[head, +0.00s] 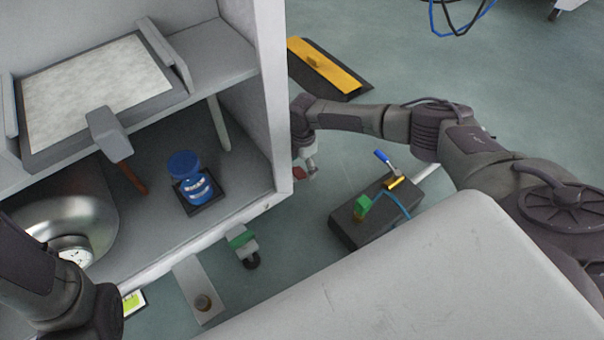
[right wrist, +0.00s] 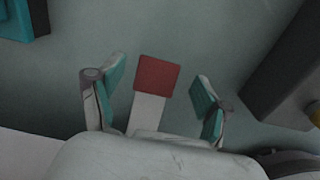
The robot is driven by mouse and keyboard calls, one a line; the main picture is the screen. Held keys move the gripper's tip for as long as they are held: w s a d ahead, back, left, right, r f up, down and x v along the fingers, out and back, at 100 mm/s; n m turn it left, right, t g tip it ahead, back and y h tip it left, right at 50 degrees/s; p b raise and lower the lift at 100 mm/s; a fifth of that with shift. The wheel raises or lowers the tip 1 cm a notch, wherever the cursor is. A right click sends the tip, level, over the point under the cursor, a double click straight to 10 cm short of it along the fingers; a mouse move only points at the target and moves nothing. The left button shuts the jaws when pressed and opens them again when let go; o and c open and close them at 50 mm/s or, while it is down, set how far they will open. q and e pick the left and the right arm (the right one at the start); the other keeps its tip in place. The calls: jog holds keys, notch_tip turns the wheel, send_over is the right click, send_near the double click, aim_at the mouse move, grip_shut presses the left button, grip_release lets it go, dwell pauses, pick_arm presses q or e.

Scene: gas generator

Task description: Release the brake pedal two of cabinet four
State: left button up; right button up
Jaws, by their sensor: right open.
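A red pedal (right wrist: 157,73) on a pale lever shows in the right wrist view, just beyond and between the fingers of my right gripper (right wrist: 155,98). The fingers are apart and do not touch it. In the head view my right gripper (head: 308,168) is low beside the cabinet's (head: 284,150) right front corner, with a bit of red at it. A caster with a green pedal (head: 240,238) stands under the cabinet's front edge. My left arm comes in at the lower left; its gripper is out of view.
A dark block (head: 345,228) with a blue-handled valve stands right of the cabinet; it also shows in the right wrist view (right wrist: 285,70). A black and yellow ramp (head: 325,65) lies behind my right arm. A hammer (head: 112,132) and blue jar (head: 190,175) are in the cabinet.

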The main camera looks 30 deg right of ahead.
jog(key=shift+f+b, duration=0.3)
jog(key=shift+f, duration=0.45)
jog(key=shift+r, duration=0.1)
grip_shut()
